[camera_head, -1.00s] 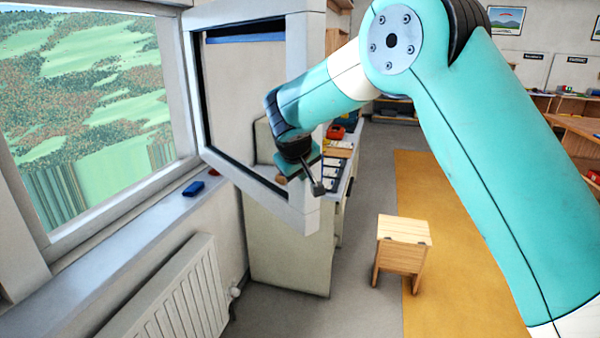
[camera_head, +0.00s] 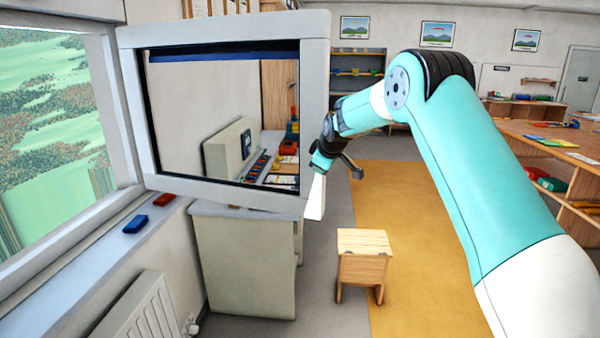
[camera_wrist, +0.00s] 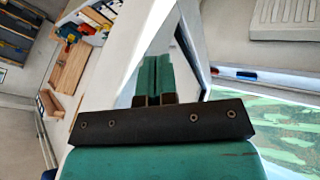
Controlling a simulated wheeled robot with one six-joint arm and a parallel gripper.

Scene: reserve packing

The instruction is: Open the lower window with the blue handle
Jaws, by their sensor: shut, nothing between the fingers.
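The window sash (camera_head: 316,90) with a pale frame stands swung into the room, away from its opening on the left. My gripper (camera_head: 354,168) is shut and empty, just right of the sash's free edge near the lower corner; I cannot tell whether it touches. In the wrist view my closed fingers (camera_wrist: 154,98) show in front of the pale sash frame (camera_wrist: 125,62). No blue handle can be made out in any view. The landscape shows through the window opening (camera_head: 50,130).
On the sill (camera_head: 110,250) lie a blue block (camera_head: 136,224) and a red block (camera_head: 164,199). A radiator (camera_head: 145,312) is below. A cabinet (camera_head: 245,265) stands under the sash. A wooden stool (camera_head: 363,255) stands on the floor. Yellow floor is free to the right.

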